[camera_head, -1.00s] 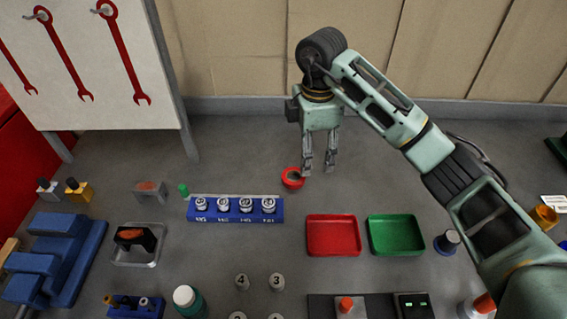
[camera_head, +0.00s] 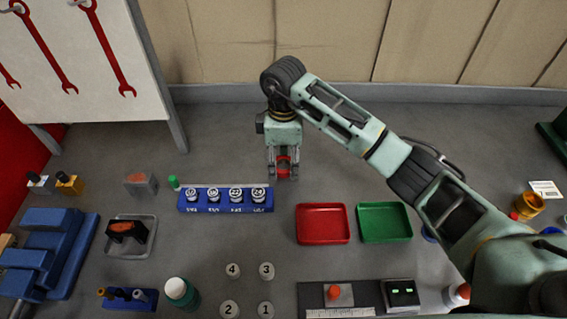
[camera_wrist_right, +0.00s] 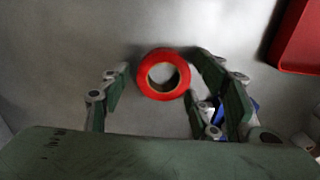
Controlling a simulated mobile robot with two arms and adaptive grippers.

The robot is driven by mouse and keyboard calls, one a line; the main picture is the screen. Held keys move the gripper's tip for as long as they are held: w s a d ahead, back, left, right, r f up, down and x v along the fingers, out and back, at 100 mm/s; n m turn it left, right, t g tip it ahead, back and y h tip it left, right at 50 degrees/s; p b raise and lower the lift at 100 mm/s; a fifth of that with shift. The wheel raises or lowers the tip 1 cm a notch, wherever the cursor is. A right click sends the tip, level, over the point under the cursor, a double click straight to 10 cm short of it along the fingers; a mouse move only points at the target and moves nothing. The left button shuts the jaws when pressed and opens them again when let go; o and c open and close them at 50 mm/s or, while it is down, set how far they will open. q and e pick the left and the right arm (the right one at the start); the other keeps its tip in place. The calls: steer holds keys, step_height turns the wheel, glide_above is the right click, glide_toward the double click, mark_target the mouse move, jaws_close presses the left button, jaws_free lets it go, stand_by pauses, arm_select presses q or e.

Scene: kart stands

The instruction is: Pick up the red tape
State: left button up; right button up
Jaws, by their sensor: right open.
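The red tape (camera_head: 283,167) is a small red roll on the grey bench top, behind the blue socket rack. In the right wrist view my right gripper (camera_wrist_right: 160,85) shows gaps beside the roll, narrower on the right, where I cannot tell whether the finger touches. My left gripper is not in view.
The blue rack (camera_head: 226,207) with several sockets stands just in front and left of the tape. A red tray (camera_head: 323,239) and a green tray (camera_head: 385,239) lie to the front right. The bench behind the tape is clear up to the wall.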

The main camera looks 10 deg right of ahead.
steer(key=c, duration=1)
steer(key=shift+o, duration=0.2)
steer(key=shift+r, duration=0.15)
steer(key=shift+w+r, duration=0.1)
steer(key=shift+r, duration=0.2)
steer(key=r, duration=0.1)
steer(key=r+b, duration=0.1)
steer(key=r, duration=0.1)
steer(key=shift+s+d+r+b, duration=0.35)
steer(key=shift+s+d, duration=0.05)
steer(key=s+d+r, duration=0.6)
steer(key=s, duration=0.2)
steer(key=shift+s+r, duration=0.25)
steer(key=shift+s, duration=0.1)
